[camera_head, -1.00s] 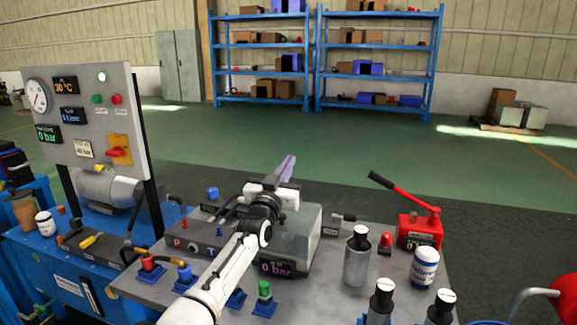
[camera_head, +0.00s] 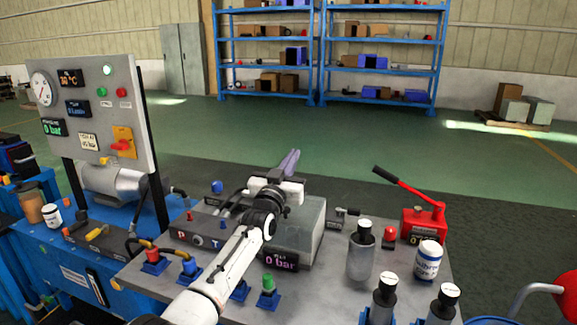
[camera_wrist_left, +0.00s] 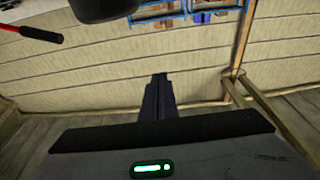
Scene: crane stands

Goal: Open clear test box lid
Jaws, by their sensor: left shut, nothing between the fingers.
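The clear test box (camera_head: 304,232) shows as a grey, see-through-looking block on the bench, with a "0 bar" display at its front. Its lid looks shut, though my left arm hides part of it. My left gripper (camera_head: 290,160) is above and behind the box's upper left, with its fingers pointing away and up. The fingers are together and hold nothing. In the left wrist view, the closed fingers (camera_wrist_left: 157,95) stand against the wall, and the box cannot be made out. Whether the gripper touches the lid cannot be told. My right gripper is not in view.
A red hand pump (camera_head: 423,222) with a long lever stands right of the box. A grey bottle (camera_head: 361,255) and a white jar (camera_head: 427,262) stand in front of it. A gauge panel (camera_head: 95,115) rises at left. The floor behind the bench is clear.

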